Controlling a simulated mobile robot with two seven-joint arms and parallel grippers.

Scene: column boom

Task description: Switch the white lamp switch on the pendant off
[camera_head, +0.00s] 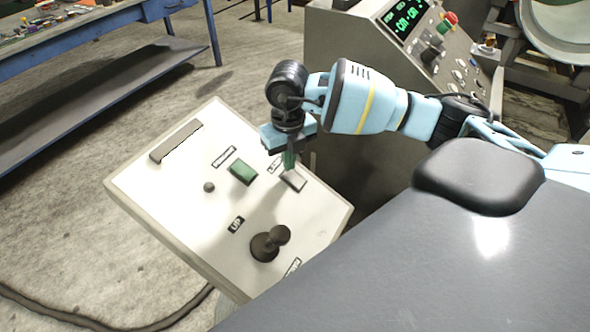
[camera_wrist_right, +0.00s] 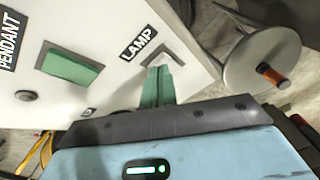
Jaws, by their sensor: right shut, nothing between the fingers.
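The white pendant panel (camera_head: 190,215) lies tilted below my right arm. Its white lamp switch (camera_head: 293,180) sits in a dark frame near the upper right edge. In the wrist view the lamp switch (camera_wrist_right: 178,52) is beside the LAMP label (camera_wrist_right: 138,43), partly hidden by my fingers. My right gripper (camera_head: 289,164) is shut and empty, its green fingers pointing down at the near edge of the lamp switch. The fingertips also show in the wrist view (camera_wrist_right: 158,72); I cannot tell whether they touch the switch. My left gripper is not in view.
A green switch (camera_head: 243,172) is left of the lamp switch. A black joystick (camera_head: 268,243) and a small dark knob (camera_head: 209,187) are also on the panel. A grey control console (camera_head: 360,110) with a red button stands behind my arm. A blue workbench (camera_head: 100,30) is upper left.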

